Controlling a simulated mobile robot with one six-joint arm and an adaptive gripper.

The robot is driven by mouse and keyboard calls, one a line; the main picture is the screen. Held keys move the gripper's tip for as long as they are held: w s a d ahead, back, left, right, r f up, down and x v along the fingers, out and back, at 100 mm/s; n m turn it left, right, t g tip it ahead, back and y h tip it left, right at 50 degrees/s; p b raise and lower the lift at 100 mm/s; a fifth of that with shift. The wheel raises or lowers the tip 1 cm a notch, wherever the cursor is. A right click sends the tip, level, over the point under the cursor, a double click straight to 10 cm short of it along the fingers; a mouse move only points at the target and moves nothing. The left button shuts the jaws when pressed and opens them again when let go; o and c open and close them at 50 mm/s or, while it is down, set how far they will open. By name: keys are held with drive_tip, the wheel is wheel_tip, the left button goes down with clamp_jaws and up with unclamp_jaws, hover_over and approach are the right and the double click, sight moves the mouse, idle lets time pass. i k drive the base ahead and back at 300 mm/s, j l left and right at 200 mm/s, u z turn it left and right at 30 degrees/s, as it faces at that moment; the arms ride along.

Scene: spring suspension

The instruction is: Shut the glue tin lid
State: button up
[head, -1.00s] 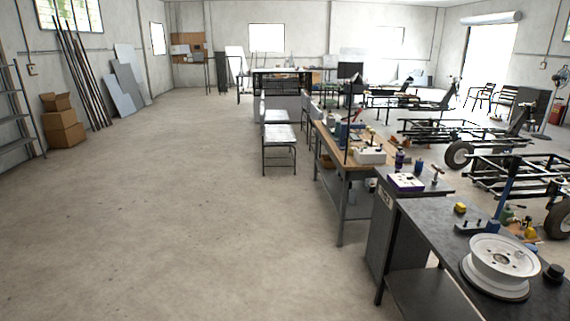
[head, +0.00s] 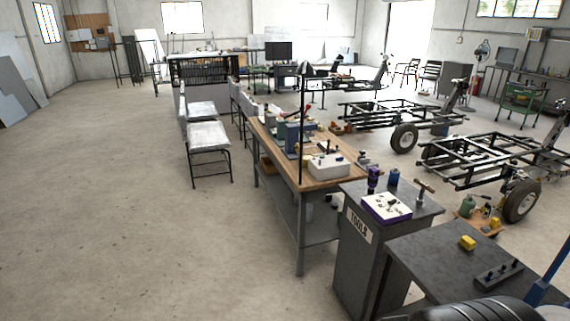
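I cannot pick out the glue tin or its lid for certain. A blue can (head: 394,177) and a dark purple can (head: 373,180) stand on the grey tools cabinet in the head view, but both are too small to tell whether either is glue or has a lid. My gripper is not in view.
The grey tools cabinet (head: 355,262) stands between a wooden-topped workbench (head: 335,178) and a dark table (head: 425,250) with a yellow block (head: 467,242). A dark rounded shape (head: 465,309) fills the bottom right edge. Wheeled frames (head: 405,110) stand behind. The left floor is clear.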

sight(297, 147)
drive_tip(key=i+l, duration=0.15)
drive_tip(key=i, duration=0.45)
drive_tip(key=i+l, duration=0.1)
drive_tip(key=i, duration=0.5)
drive_tip(key=i+j, duration=0.15)
drive_tip(key=i, duration=0.3)
drive_tip(key=i+j, duration=0.15)
drive_tip(key=i, duration=0.35)
drive_tip(key=i+j+z, duration=0.1)
drive_tip(key=i, duration=0.35)
drive_tip(key=i+j, duration=0.25)
drive_tip(key=i, duration=0.2)
drive_tip(key=i+j, duration=0.2)
drive_tip(key=i, duration=0.25)
drive_tip(key=i+j+z, duration=0.1)
drive_tip(key=i, duration=0.4)
drive_tip(key=j, duration=0.1)
